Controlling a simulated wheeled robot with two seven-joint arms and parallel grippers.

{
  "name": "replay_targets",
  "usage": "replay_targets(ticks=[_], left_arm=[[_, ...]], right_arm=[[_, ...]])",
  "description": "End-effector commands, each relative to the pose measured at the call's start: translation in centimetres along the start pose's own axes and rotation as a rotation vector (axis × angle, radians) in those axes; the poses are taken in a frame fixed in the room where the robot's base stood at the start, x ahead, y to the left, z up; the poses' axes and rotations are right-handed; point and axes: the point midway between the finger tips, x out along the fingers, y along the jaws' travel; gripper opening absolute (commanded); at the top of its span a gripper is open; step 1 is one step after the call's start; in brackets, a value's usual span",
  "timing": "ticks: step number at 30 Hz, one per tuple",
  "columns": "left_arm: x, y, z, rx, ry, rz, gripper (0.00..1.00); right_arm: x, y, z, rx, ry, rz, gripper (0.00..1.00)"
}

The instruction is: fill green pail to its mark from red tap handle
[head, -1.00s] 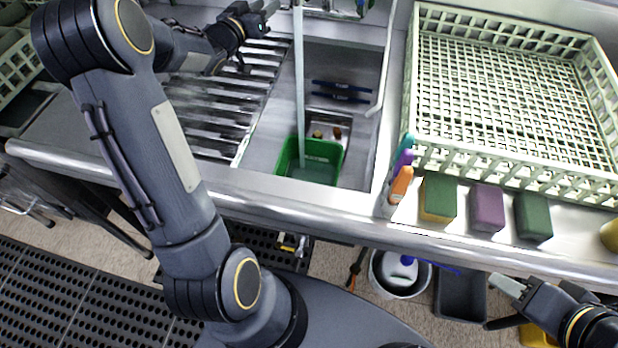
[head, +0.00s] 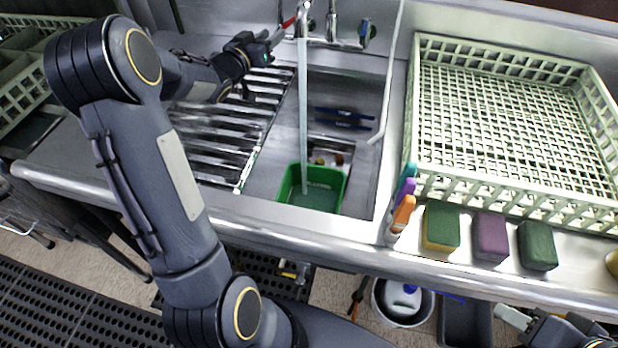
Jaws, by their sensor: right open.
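The green pail (head: 330,198) stands in the sink basin under the tap. A pale stream of water (head: 303,115) falls from the spout into it, and liquid shows inside. The mark and the exact level cannot be made out. The red tap handle (head: 289,22) is at the top, left of the spout. My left gripper (head: 273,37) is beside the near end of this handle; whether its jaws are shut or touch the handle is unclear. My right gripper (head: 514,318) is open at the lower right, away from the sink and partly cut off.
A blue-marked tap handle (head: 367,32) is right of the spout. A slatted drainboard (head: 222,125) lies left of the basin. A pale dish rack (head: 411,100) fills the right counter. Bottles and sponges (head: 490,236) line the front edge. A white bucket (head: 402,318) stands on the floor.

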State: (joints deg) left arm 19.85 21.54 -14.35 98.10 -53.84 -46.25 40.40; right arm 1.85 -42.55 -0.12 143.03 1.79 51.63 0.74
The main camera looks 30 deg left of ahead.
Motion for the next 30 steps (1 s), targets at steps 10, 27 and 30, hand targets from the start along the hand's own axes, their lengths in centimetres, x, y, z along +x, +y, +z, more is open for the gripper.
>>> replay_targets(ticks=[10, 27, 30], left_arm=[[0.4, 0.0, 0.5, -0.004, -0.004, -0.004, 0.35], [5.7, 0.7, 0.2, -0.002, 0.0, 0.003, 0.35], [7.2, 0.7, 0.2, -0.001, 0.0, 0.003, 0.35]], right_arm=[[0.0, 0.0, 0.0, 0.0, 0.0, 0.0, 0.41], [-0.7, -0.3, -0.3, 0.0, 0.0, 0.0, 0.41], [-0.9, -0.4, -0.5, 0.0, 0.0, 0.0, 0.41]])
